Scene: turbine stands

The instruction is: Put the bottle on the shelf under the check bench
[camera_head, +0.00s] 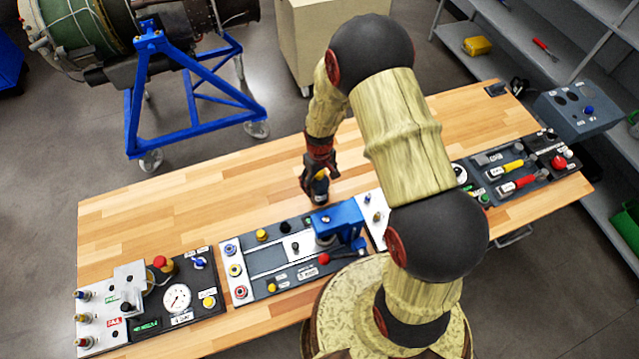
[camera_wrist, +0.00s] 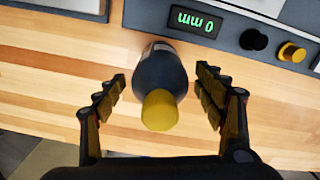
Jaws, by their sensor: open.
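The bottle (camera_wrist: 160,80) is dark with a yellow cap and stands on the wooden bench top (camera_head: 130,225). In the head view the bottle (camera_head: 320,188) shows just below my gripper (camera_head: 318,178), partly covered by it. In the wrist view my gripper (camera_wrist: 160,100) is open, with one finger on each side of the bottle. A gap shows between each finger and the bottle. The shelf under the bench is hidden by the bench top and my arm.
Control panels (camera_head: 290,262) with knobs, a gauge and a blue device (camera_head: 338,220) line the bench's near side. A blue wheeled stand (camera_head: 185,80) holds a turbine behind the bench. A grey shelf rack (camera_head: 520,60) stands at the right.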

